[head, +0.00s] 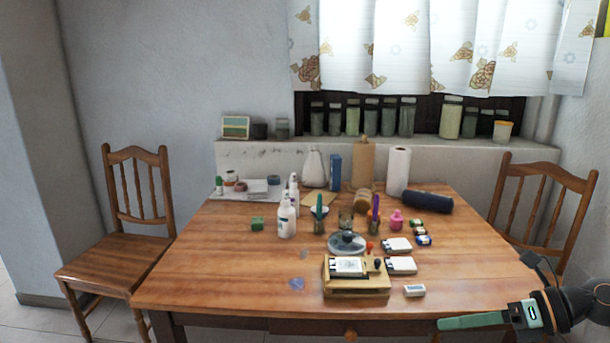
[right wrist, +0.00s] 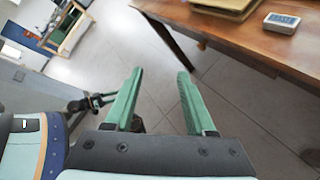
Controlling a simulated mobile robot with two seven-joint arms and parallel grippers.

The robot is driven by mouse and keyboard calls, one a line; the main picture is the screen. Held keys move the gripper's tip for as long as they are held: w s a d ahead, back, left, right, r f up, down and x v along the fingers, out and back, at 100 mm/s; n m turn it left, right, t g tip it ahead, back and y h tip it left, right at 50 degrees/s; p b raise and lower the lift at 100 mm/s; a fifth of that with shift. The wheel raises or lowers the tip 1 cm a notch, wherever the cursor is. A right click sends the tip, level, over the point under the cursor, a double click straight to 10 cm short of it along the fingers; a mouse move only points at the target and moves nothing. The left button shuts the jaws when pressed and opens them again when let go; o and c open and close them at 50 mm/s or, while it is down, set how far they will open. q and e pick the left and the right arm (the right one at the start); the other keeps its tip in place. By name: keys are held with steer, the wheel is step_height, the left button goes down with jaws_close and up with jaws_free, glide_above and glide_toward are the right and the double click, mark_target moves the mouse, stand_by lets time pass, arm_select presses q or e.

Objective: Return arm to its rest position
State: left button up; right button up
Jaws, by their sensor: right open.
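My right gripper (head: 478,321) shows at the lower right of the head view, off the front right corner of the wooden table (head: 230,280). In the right wrist view its two green fingers (right wrist: 155,100) stand apart with nothing between them, over the tiled floor. The table edge lies beyond and to the right of the fingertips there. My left gripper is not in the head view. A dark part with green fingers shows small in the right wrist view, but I cannot tell its state.
The table holds a wooden stamp box (head: 355,285), a small white box (head: 414,290), which also shows in the right wrist view (right wrist: 282,23), bottles (head: 287,218) and jars. Wooden chairs stand left (head: 130,235) and right (head: 545,205). The tiled floor (right wrist: 225,110) below the gripper is clear.

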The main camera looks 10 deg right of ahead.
steer(key=a+f+m+t+h, duration=0.4)
steer(key=f+m, duration=0.4)
steer(key=m, duration=0.5)
steer(key=a+f+m+t+h, duration=0.2)
steer(key=a+f+m+t, duration=0.4)
steer(key=m, duration=0.7)
steer(key=s+a+f+m+g+h, duration=0.2)
steer(key=s+a+f+m+g, duration=0.65)
steer(key=s+f, duration=0.45)
arm_select(q)
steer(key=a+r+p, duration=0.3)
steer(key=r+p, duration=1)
steer(key=p, duration=0.4)
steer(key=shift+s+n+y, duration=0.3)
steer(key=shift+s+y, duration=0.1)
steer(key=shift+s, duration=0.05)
arm_select(e)
step_height(320, 180, up, 11)
steer(key=s+d+m, duration=0.1)
steer(key=m, duration=0.1)
steer(key=shift+s+t, duration=0.25)
steer(key=shift+t, duration=0.2)
steer(key=shift+d+f+m, duration=0.1)
steer(key=shift+m, duration=0.15)
